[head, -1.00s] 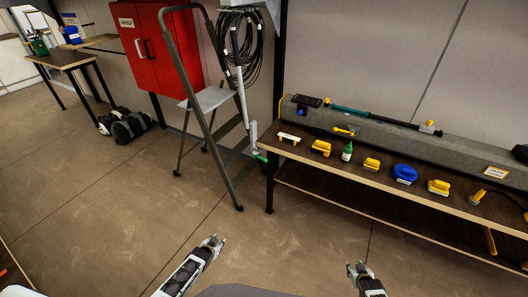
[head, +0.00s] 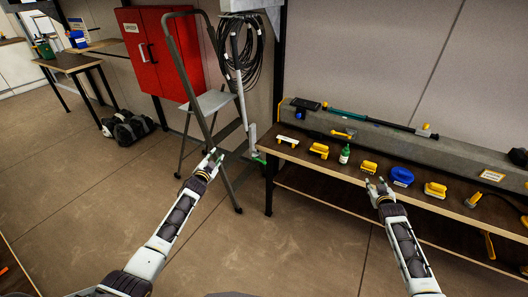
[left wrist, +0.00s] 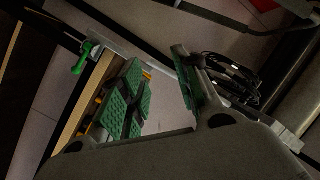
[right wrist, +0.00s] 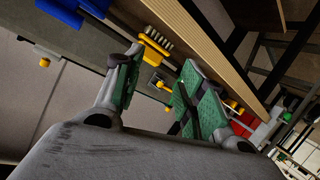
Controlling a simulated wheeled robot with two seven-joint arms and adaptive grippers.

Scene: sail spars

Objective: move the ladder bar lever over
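A grey step ladder (head: 205,103) stands open in front of the red cabinet. A pale upright bar (head: 239,80) stands beside it, with a grey plate at its lower end. A small green lever (head: 258,159) sticks out there, near the bench corner. In the left wrist view a green lever (left wrist: 84,58) shows at upper left, apart from the fingers. My left gripper (head: 213,156) is open and empty, in front of the ladder's near leg in the picture, left of the lever. My right gripper (head: 378,184) is open and empty, near the bench's front edge.
The wooden bench (head: 316,168) on the right carries yellow blocks, a green bottle (head: 345,153) and a blue round piece (head: 402,176). A long grey beam (head: 440,147) lies along its back. Black cable coils (head: 246,55) hang behind the ladder. The floor in front is clear.

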